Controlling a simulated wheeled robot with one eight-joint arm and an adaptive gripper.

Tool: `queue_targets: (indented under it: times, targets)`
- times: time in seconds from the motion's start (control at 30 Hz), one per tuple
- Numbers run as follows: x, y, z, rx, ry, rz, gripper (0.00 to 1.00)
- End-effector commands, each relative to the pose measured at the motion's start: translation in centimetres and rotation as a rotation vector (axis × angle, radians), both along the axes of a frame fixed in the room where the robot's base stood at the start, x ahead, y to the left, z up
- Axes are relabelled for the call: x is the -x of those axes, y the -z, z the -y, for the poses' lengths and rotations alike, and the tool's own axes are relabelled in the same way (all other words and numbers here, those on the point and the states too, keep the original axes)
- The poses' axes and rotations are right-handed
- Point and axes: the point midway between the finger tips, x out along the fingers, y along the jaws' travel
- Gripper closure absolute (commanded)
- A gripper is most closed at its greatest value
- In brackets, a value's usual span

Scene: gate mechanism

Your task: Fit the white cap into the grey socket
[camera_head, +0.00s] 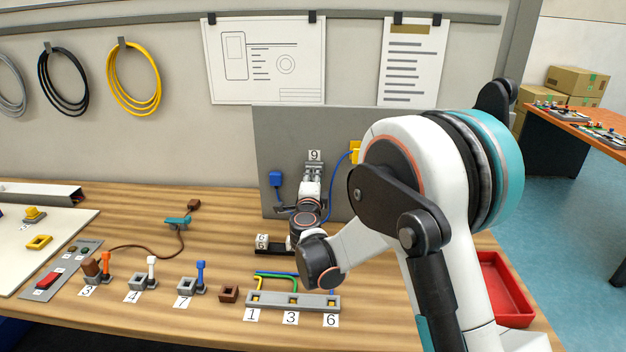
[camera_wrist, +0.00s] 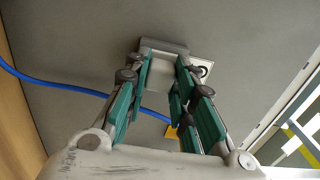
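No white cap can be told for certain. A small white piece (camera_head: 262,240) sits on a black strip near my arm, and a white peg (camera_head: 152,266) stands beside a grey square socket (camera_head: 136,283) at label 4. A similar grey socket (camera_head: 185,287) is at label 7. My gripper (camera_wrist: 163,62) is at the grey upright panel (camera_head: 283,150), below label 9, at a grey fixture (camera_head: 314,168). In the wrist view its fingers stand apart at either side of a pale face under a grey bar (camera_wrist: 165,46). Whether they touch it is unclear.
A blue cable (camera_wrist: 60,86) runs behind the fingers, and a yellow piece (camera_wrist: 171,132) is near them. A grey block (camera_head: 292,301) with labels 1, 3 and 6 lies in front of my arm. A red tray (camera_head: 505,290) is at right. Bare wood shows left of the panel.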

Motion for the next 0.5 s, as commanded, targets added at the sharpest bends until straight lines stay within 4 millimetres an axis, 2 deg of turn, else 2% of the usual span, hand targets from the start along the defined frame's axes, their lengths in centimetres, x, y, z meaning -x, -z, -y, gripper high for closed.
queue_targets:
  times: [0.03, 0.13, 0.17, 0.5]
  targets:
    - [-0.01, 0.01, 0.03, 0.0, 0.001, 0.0, 0.79]
    - [0.0, 0.01, 0.03, 0.0, 0.001, 0.0, 0.56]
    - [0.0, 0.01, 0.03, 0.0, 0.001, 0.0, 0.53]
    - [0.15, 0.02, 0.0, 0.0, 0.0, 0.0, 0.53]
